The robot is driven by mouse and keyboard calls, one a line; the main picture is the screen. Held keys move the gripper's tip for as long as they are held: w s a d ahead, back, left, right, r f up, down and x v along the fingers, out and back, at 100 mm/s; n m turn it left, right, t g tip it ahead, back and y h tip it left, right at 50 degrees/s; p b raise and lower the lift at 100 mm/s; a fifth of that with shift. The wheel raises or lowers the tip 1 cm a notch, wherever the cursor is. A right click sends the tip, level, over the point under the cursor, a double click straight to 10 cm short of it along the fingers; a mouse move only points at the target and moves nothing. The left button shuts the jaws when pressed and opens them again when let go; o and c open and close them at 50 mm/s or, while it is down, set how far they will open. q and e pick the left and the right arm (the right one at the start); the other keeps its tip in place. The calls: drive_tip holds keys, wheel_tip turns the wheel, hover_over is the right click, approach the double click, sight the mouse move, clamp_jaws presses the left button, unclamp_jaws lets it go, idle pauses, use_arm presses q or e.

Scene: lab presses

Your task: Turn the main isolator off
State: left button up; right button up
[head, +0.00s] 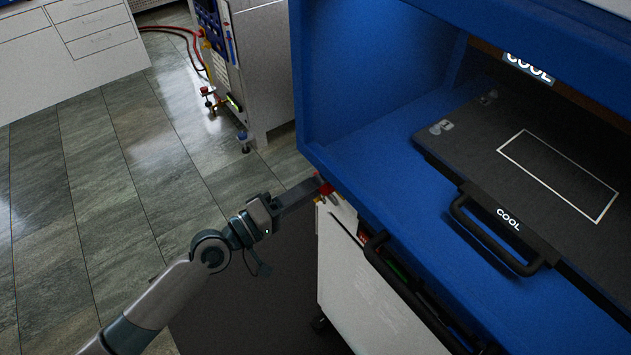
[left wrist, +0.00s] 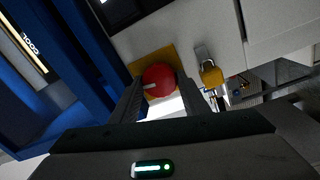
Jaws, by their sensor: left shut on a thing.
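The main isolator is a red round knob (left wrist: 159,80) on a yellow plate (left wrist: 139,68), on the pale side panel of the blue press. In the left wrist view a light mark shows on the knob's left part. In the head view a bit of the red knob (head: 326,188) shows at the press's lower left corner. My left gripper (left wrist: 160,93) is shut on the knob, one finger on each side of it. In the head view my left gripper (head: 314,186) reaches the knob from the left. My right gripper is not in view.
A yellow padlock (left wrist: 211,75) hangs beside the knob. The blue press (head: 345,150) holds a black platen with a handle (head: 490,240) marked COOL. A white cabinet (head: 365,290) stands below. Another machine (head: 260,70) stands behind; the tiled floor at left is clear.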

use_arm(q)
drive_tip(key=shift+r+n, duration=0.1)
drive_tip(key=shift+n, duration=0.8)
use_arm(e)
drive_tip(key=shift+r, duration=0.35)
use_arm(q)
drive_tip(key=o, duration=1.1)
drive_tip(key=shift+c, duration=0.2)
use_arm(e)
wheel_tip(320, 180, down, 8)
drive_tip(key=b, duration=0.8)
use_arm(q)
drive_tip(key=b+v, duration=0.1)
drive_tip(key=v, duration=1.6)
drive_tip(key=shift+s+b, duration=0.2)
drive_tip(key=shift+b, duration=0.1)
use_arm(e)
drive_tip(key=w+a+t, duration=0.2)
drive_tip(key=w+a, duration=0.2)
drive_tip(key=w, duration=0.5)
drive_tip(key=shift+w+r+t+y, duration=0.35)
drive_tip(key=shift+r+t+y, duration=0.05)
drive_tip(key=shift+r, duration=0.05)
